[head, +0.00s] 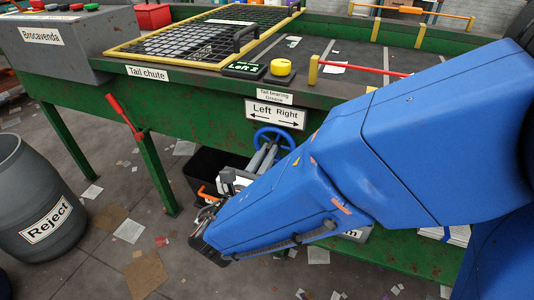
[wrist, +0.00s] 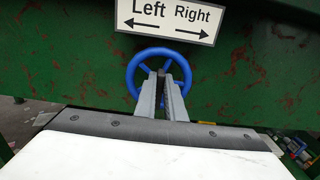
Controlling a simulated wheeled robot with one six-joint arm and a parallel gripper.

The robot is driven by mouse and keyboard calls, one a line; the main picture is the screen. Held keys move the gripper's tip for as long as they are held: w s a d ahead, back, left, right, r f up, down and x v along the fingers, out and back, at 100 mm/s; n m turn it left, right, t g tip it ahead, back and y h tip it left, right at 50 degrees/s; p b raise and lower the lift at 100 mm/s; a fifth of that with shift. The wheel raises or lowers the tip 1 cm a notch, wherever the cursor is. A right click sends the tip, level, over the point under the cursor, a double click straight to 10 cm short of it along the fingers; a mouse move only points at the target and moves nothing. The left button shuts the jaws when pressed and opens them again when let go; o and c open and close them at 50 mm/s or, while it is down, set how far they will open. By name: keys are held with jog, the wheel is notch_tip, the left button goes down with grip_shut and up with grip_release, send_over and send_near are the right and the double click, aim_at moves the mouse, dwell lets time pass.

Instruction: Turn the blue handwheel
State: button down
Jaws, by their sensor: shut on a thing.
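The blue handwheel (head: 273,140) is on the green side of the belt frame, below a sign with "Left" and "Right" arrows (head: 275,114). In the wrist view the handwheel (wrist: 135,73) is an upright ring with spokes, straight ahead. My gripper (wrist: 162,80) has its two grey fingers at the wheel's middle, shut on it. In the head view my gripper (head: 264,155) reaches up to the wheel from below, and my blue arm covers much of the space to the right.
A black crate (head: 200,175) stands on the floor below the wheel. A grey "Reject" barrel (head: 40,205) stands at the left. A red lever (head: 124,118) sticks out from the frame. A yellow knob (head: 281,68) and a red bar (head: 365,70) are on top. Scraps litter the floor.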

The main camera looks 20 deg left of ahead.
jog(key=shift+m, duration=0.4)
jog(key=shift+d+f+m, duration=0.1)
jog(key=shift+d+m, duration=0.1)
jog(key=shift+m, duration=1.3)
jog(key=shift+d+f+m, duration=0.1)
jog(key=shift+d+m, duration=0.1)
jog(key=shift+m, duration=1.3)
jog(key=shift+d+f+m, duration=0.1)
jog(key=shift+d+m, duration=0.1)
jog(key=shift+m, duration=1.3)
jog(key=c, duration=1.8)
grip_release()
jog(key=shift+c, duration=0.2)
jog(key=shift+s, duration=0.15)
jog(key=s+a, duration=0.1)
jog(key=s, duration=1.6)
jog(key=shift+a, duration=0.15)
jog(key=shift+s, duration=0.1)
